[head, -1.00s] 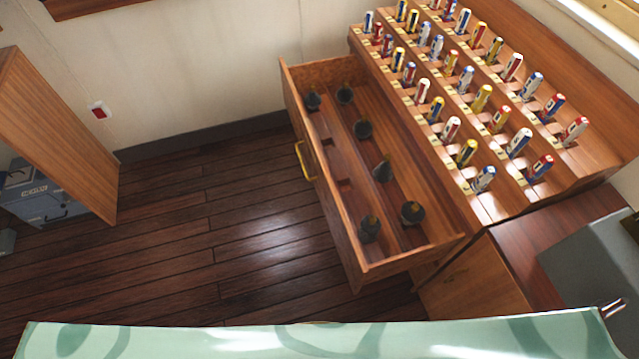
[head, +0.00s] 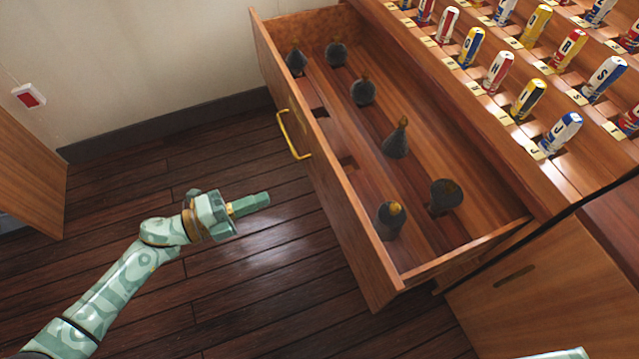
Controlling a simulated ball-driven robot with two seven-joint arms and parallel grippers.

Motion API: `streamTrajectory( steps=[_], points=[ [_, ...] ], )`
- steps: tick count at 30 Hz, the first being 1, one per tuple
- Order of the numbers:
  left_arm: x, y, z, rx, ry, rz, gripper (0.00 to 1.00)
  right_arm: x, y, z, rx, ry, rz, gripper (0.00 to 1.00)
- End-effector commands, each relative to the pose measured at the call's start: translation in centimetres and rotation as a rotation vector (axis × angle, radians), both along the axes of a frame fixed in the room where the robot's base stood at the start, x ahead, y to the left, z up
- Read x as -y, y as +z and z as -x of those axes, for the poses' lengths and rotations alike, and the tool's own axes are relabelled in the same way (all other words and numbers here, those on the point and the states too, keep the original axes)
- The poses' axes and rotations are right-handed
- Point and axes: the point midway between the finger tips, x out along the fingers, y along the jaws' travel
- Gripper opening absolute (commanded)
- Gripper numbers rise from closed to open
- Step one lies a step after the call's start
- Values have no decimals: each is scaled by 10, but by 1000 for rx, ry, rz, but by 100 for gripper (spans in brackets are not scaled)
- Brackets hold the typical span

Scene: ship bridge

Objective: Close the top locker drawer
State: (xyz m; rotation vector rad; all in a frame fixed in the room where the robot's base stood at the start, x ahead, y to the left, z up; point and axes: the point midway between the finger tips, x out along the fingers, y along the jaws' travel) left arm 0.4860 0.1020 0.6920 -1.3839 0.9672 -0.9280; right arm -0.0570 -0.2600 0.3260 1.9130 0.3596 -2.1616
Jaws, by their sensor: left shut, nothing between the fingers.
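The top locker drawer (head: 345,215) is pulled well out from the wooden locker (head: 545,285). A brass handle (head: 292,135) is on its front panel. My left gripper (head: 262,200) is shut and empty over the floor, to the left of the drawer front and below the handle in the picture. It points right, toward the front panel, and a gap shows between them. My right gripper is not in view.
Rows of rolled coloured flags (head: 500,70) sit in slots on top of the locker. A wooden panel (head: 30,165) stands at the far left. A red switch (head: 28,96) is on the wall. The dark plank floor (head: 190,290) before the drawer is clear.

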Motion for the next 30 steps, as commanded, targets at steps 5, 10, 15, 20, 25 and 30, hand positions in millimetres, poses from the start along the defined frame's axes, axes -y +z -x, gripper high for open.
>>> streamTrajectory(
  steps=[5,10,15,20,25,30],
  points=[
    [11,2,1,38,-48,-8,0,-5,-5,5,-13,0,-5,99],
    [36,2,-8,37,-44,-6,0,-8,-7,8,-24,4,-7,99],
    [71,1,-20,35,-43,-6,0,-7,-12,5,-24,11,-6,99],
    [102,1,-30,34,-43,-6,0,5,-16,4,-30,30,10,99],
    [125,0,-37,32,-41,-7,0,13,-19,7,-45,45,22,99],
    [136,1,-40,31,-42,-8,0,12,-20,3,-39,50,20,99]
  ],
)
